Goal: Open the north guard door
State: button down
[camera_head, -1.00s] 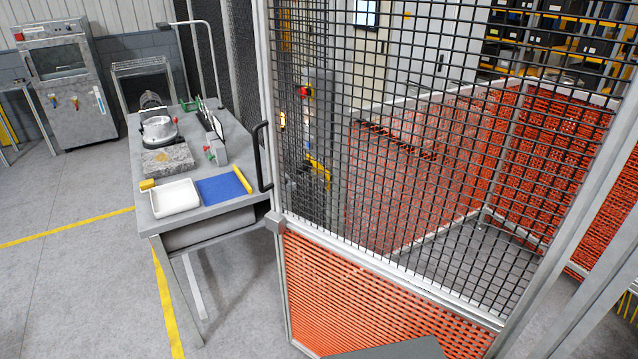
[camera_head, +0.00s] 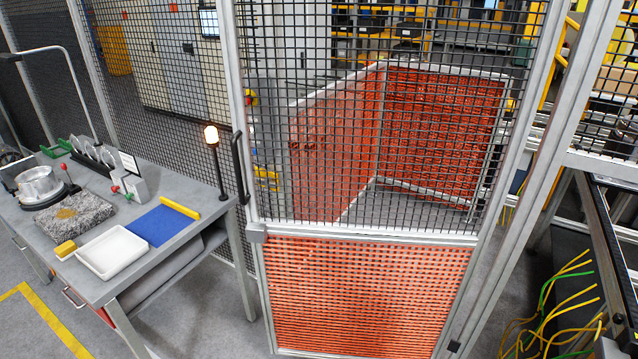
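A guard door (camera_head: 366,236) stands in front of me, with a grey metal frame, black wire mesh above and an orange slatted panel below. It appears closed, but I cannot tell whether it is latched. A black vertical handle (camera_head: 239,167) is on its left edge, beside a workbench. A small grey block (camera_head: 256,232) sits on the left frame post below the handle. No label shows whether this is the north door. My gripper is not in view.
Loose yellow and green cables (camera_head: 553,310) hang at the lower right. Orange panels (camera_head: 440,130) stand behind the mesh.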

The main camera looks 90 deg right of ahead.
aim_at(258, 230)
jog(key=z, duration=0.8)
jog(key=i, duration=1.65)
jog(key=z, duration=0.7)
jog(key=k, duration=0.85)
jog(key=z, duration=0.2)
jog(key=i, duration=0.9)
jog(key=u, duration=0.1)
